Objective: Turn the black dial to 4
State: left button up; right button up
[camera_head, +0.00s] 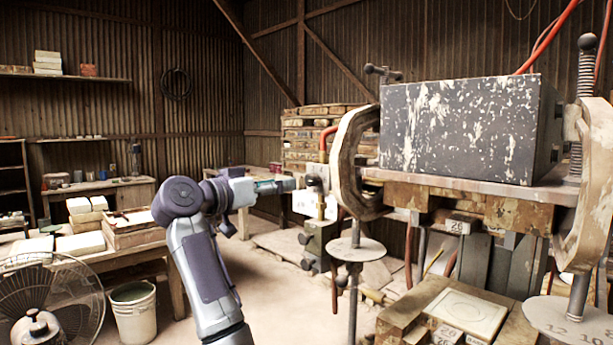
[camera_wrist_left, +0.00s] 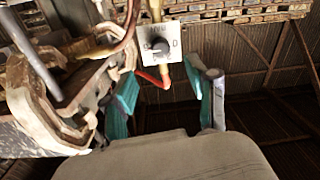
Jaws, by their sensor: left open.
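The black dial (camera_wrist_left: 160,46) sits on a small white plate (camera_wrist_left: 157,66) in the left wrist view. The plate has dark marks around the dial, too small to read surely, so I cannot tell its setting. My left gripper (camera_wrist_left: 163,90) is open, with its teal fingers apart on either side below the plate and nothing between them. In the head view my left gripper (camera_head: 284,185) reaches right, with its tips close to the pale control box (camera_head: 309,204) left of the press. The dial's face is not clear there. My right gripper is not in view.
The press's curved pale clamp arm (camera_head: 348,150) and dark speckled block (camera_head: 455,130) stand right of the gripper. A red hose (camera_head: 325,137) runs above the control box. A fan (camera_head: 50,300), bucket (camera_head: 134,310) and workbench stand left. The floor between is mostly open.

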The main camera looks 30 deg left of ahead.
aim_at(308, 181)
pick_arm(q)
jog(key=p+x, duration=0.1)
jog(key=x, duration=0.3)
jog(key=shift+w+d+r, duration=0.1)
jog(key=shift+w+d, duration=0.05)
jog(key=shift+w, duration=0.1)
jog(key=p+x, duration=0.1)
jog(key=x, duration=0.2)
jog(key=shift+w+p, duration=0.3)
jog(key=shift+w+d+f, duration=0.15)
jog(key=shift+w+f, duration=0.1)
jog(key=shift+w, duration=0.3)
jog(key=shift+c, duration=1)
grip_shut()
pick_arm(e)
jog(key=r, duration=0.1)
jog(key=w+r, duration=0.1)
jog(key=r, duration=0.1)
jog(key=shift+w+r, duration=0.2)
